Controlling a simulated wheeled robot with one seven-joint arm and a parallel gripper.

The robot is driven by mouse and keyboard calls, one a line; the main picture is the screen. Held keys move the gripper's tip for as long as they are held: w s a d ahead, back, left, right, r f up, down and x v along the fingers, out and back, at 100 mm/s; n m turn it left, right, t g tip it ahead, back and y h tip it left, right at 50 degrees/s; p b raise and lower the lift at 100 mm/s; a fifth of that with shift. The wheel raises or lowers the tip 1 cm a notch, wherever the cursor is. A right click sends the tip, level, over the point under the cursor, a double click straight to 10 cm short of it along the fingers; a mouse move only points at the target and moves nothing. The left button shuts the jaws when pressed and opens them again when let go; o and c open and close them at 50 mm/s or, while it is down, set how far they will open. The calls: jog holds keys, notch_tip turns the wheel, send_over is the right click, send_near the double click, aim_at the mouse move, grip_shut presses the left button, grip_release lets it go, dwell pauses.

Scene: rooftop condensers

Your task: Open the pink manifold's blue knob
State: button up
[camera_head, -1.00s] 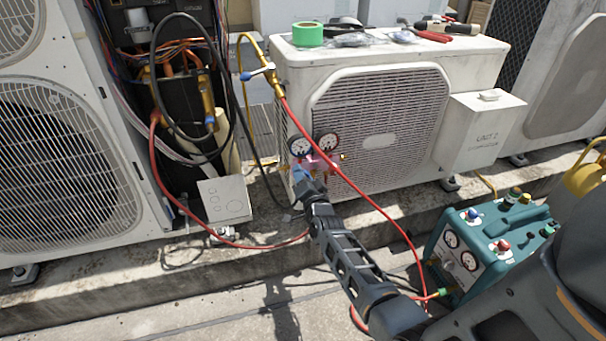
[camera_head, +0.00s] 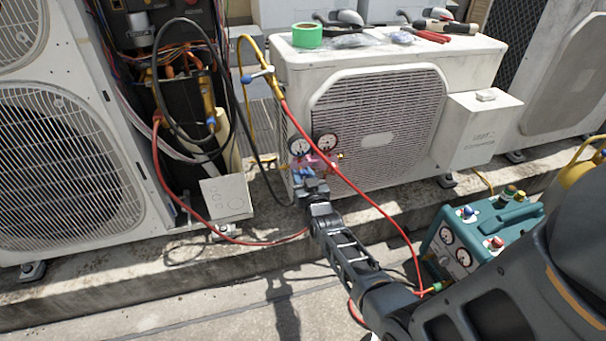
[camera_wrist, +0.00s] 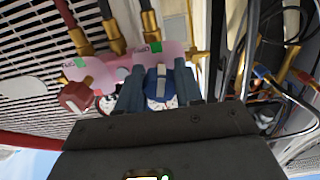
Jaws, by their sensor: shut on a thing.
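The pink manifold (camera_head: 322,159) hangs in front of the left end of the white condenser, with two round gauges (camera_head: 327,143) above it. In the wrist view the pink manifold (camera_wrist: 112,74) appears upside down. Its red knob (camera_wrist: 76,96) is at the left, clear of my gripper. Its blue knob (camera_wrist: 160,88) sits between my two fingers. My gripper (camera_wrist: 158,80) is shut on the blue knob. In the head view my gripper (camera_head: 304,178) is at the manifold's lower left and hides much of the knob.
A red hose (camera_head: 365,188) runs down past the manifold, close to my arm. A teal recovery machine (camera_head: 440,240) stands at the lower right. A white panel (camera_head: 228,198) leans left of the manifold. Brass fittings and dark hoses (camera_wrist: 285,80) crowd the wrist view's right side.

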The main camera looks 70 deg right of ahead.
jog(key=shift+w+a+f+n, duration=0.1)
jog(key=shift+a+f+n, duration=0.1)
jog(key=shift+n, duration=0.4)
jog(key=o, duration=0.7)
jog(key=shift+d+f, duration=0.1)
jog(key=o, duration=0.3)
jog(key=shift+d, duration=0.1)
jog(key=shift+r, duration=0.2)
jog(key=shift+p+v, duration=1.95)
jog(key=shift+v, duration=2.05)
jog(key=shift+f, duration=0.1)
